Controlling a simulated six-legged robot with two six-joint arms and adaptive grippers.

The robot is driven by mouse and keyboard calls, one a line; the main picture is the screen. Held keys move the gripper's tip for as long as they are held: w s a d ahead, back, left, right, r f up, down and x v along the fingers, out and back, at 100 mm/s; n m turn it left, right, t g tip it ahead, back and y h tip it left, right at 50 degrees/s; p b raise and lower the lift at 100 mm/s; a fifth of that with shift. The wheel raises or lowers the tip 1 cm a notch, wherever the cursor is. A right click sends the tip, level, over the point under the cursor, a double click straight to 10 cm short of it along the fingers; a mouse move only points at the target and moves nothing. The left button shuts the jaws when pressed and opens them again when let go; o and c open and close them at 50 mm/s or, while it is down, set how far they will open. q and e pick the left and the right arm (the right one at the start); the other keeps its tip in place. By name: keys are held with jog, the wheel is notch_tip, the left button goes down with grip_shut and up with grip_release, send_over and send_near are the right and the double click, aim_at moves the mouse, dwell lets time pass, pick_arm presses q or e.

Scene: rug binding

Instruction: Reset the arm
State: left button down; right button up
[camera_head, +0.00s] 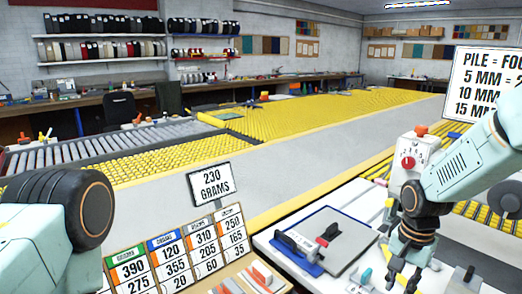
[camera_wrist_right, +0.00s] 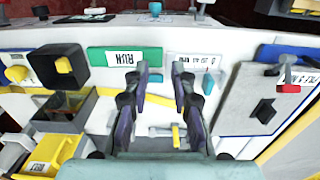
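My right arm comes in from the right in the head view, and its dark gripper (camera_head: 404,282) points down over the white worktop. The fingers are apart with nothing between them. In the right wrist view the gripper (camera_wrist_right: 160,72) also shows two separated fingers with an empty gap over the white surface. A small yellow-handled tool (camera_wrist_right: 176,136) lies below the gap, apart from the fingers. My left arm shows at the left edge of the head view as a pale link and a black joint; its gripper is outside the picture.
A grey board (camera_head: 330,240) with black-handled items lies left of my right gripper. A white box with a red knob (camera_head: 408,162) stands behind it. A "230 GRAMS" sign (camera_head: 215,181) and a number chart (camera_head: 178,255) stand at front. Dark bins (camera_wrist_right: 65,110) sit left in the wrist view.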

jog(key=w+a+f+n+t, duration=0.2)
jog(key=a+f+n+t, duration=0.2)
jog(key=f+n, duration=0.1)
jog(key=s+a+f+n+b, duration=0.2)
jog(key=s+f+n+b, duration=0.15)
jog(key=s+f, duration=0.75)
jog(key=s+f+g+b, duration=0.1)
jog(key=s+f, duration=0.3)
jog(key=s, duration=0.4)
jog(key=s+a+f+g+b, duration=0.1)
jog(key=s+f+b, duration=0.2)
jog(key=s, duration=0.4)
jog(key=s+f+n+g+b, duration=0.1)
jog(key=s+f+g+b, duration=0.1)
jog(key=s+f, duration=0.3)
jog(key=s, duration=0.3)
jog(key=shift+s+a, duration=0.15)
jog(key=shift+s, duration=0.2)
jog(key=shift+s, duration=0.15)
